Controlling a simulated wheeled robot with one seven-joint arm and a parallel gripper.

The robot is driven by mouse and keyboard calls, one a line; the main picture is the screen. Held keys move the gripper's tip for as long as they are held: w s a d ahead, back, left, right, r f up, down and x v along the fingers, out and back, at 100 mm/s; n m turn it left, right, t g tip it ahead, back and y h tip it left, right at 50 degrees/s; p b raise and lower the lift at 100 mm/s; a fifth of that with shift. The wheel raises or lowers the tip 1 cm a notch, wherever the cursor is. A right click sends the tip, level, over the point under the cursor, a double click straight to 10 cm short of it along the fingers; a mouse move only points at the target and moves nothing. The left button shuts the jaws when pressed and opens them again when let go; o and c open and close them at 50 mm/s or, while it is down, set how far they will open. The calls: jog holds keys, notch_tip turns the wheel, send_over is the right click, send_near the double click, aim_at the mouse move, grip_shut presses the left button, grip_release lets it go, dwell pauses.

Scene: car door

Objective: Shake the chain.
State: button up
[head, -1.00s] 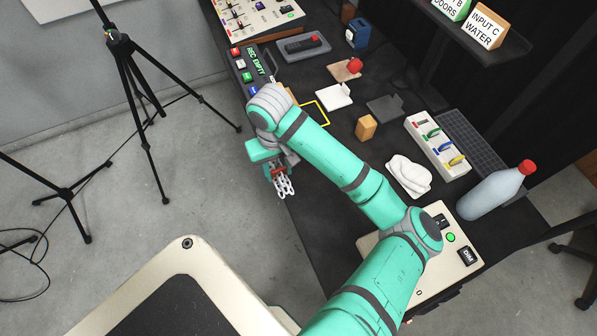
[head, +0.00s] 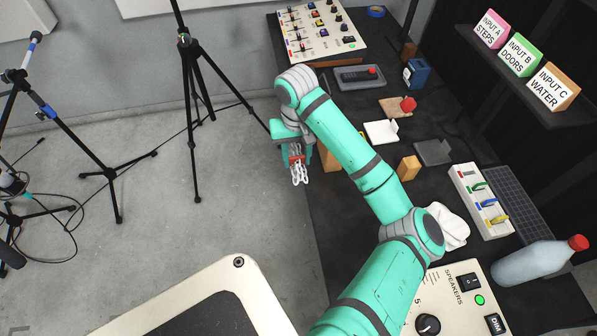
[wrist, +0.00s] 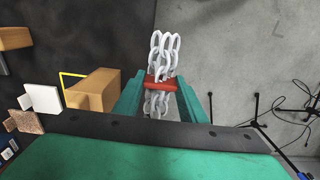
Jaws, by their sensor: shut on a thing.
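The chain (head: 300,175) is a bunch of pale grey links with a red piece at its top. It hangs from my gripper (head: 297,158) beside the left edge of the black table, over the grey floor. In the wrist view, my gripper (wrist: 160,88) is shut on the red piece (wrist: 160,82). Links of the chain (wrist: 163,52) show on both sides of that piece. In the head view my wrist partly hides the fingers.
The black table (head: 345,240) holds a wooden block (head: 408,168), a white cloth (head: 449,228), a bottle (head: 535,262) and a speaker panel (head: 455,300). A tripod (head: 190,110) stands left of the chain. The floor between them is clear.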

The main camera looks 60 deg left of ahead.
jog(key=w+a+r, duration=0.1)
jog(key=w+a, duration=0.2)
jog(key=a, duration=0.3)
jog(key=shift+w+a+r, duration=0.15)
jog(key=shift+w+r, duration=0.05)
jog(key=shift+r, duration=0.05)
jog(key=s+a, duration=0.1)
jog(key=s, duration=0.1)
jog(key=s+a, duration=0.2)
dwell(0.3)
jog(key=shift+w, duration=0.1)
jog(key=w+d, duration=0.6)
jog(key=w, duration=0.1)
jog(key=shift+w+d, duration=0.15)
jog(key=shift+w, duration=0.15)
jog(key=s+a, duration=0.6)
jog(key=s, duration=0.1)
jog(key=shift+s+a, duration=0.2)
jog(key=shift+s, duration=0.15)
